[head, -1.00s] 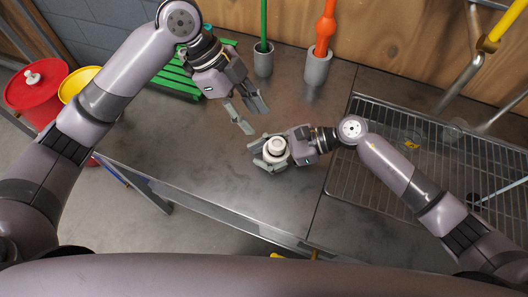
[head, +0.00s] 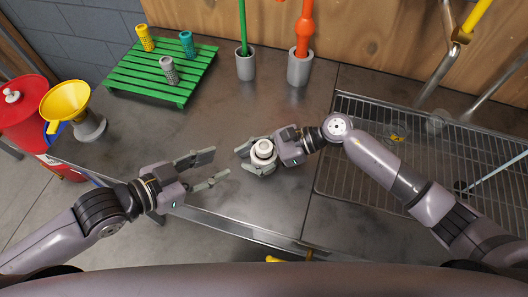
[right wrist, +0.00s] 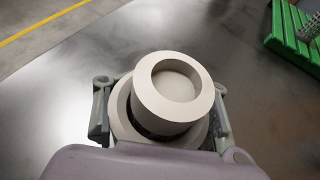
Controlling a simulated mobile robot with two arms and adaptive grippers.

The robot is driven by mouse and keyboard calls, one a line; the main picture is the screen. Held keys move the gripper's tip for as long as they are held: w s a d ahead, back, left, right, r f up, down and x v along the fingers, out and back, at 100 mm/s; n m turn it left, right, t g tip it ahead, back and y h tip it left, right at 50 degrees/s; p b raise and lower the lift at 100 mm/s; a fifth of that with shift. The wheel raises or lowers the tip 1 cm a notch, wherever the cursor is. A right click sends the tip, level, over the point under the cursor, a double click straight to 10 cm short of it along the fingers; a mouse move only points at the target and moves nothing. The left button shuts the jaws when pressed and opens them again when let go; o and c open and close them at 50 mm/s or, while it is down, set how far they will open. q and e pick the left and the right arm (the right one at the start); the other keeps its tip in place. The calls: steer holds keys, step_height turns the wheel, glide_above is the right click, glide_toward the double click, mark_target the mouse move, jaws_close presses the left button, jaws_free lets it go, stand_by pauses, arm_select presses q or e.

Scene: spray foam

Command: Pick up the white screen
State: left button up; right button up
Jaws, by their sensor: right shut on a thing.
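The white screen (head: 169,71), a small pale perforated cylinder, stands upright near the front of a green slatted rack (head: 141,92) in the head view. Part of a pale mesh cylinder also shows at the right edge of the right wrist view (right wrist: 310,29). My left gripper (head: 222,167) is open and empty over the front of the table, well to the front and right of the rack. My right gripper (head: 241,162) is shut on a white round hollow-topped part (head: 263,149), which fills the middle of the right wrist view (right wrist: 175,95).
A yellow screen (head: 145,38) and a teal screen (head: 186,44) also stand on the rack. Grey holders with a green brush (head: 243,25) and an orange tool (head: 304,30) stand behind. A yellow funnel (head: 66,100) is left. A wire rack (head: 350,170) lies right. The table middle is clear.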

mark_target(258, 153)
arm_select(q)
steer(key=shift+h, duration=0.5)
steer(key=d, duration=0.3)
steer(key=w+d, duration=0.1)
steer(key=d, duration=0.2)
steer(key=shift+w, duration=0.1)
steer(key=x, duration=0.5)
steer(key=shift+w+d+r, duration=0.1)
steer(key=shift+w+r, duration=0.15)
steer(key=shift+s, duration=0.1)
steer(key=shift+c, duration=0.3)
steer(key=shift+f, duration=0.25)
steer(key=c, duration=0.7)
steer(key=shift+c, duration=0.2)
step_height(258, 153, up, 11)
steer(key=shift+f, duration=0.2)
